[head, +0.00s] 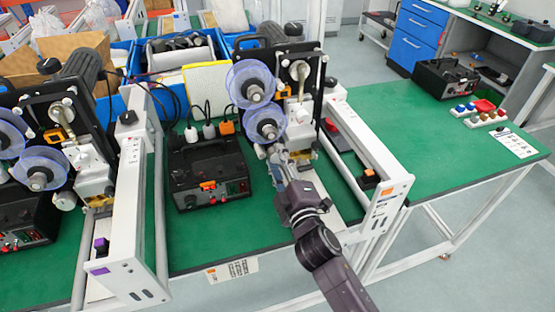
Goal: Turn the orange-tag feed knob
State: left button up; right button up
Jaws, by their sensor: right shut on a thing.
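The orange-tag machine stands right of centre, with an orange tag (388,192) on the end of its white frame (365,150). Two clear blue reels (251,84) sit on its black plate. My right gripper (281,160) reaches in from the lower right, just below the lower reel (270,131). It is shut on the small feed knob at the front of the machine head. The fingers mostly hide the knob, so its turn angle cannot be seen. My left gripper is not in view.
A black control box (208,170) with an orange tag stands left of my right gripper. A similar purple-tag machine (125,215) stands at the left. The green bench (425,130) is mostly clear to the right, with small coloured parts (480,112) farther back.

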jog(key=o, duration=1.1)
jog(key=v, duration=1.2)
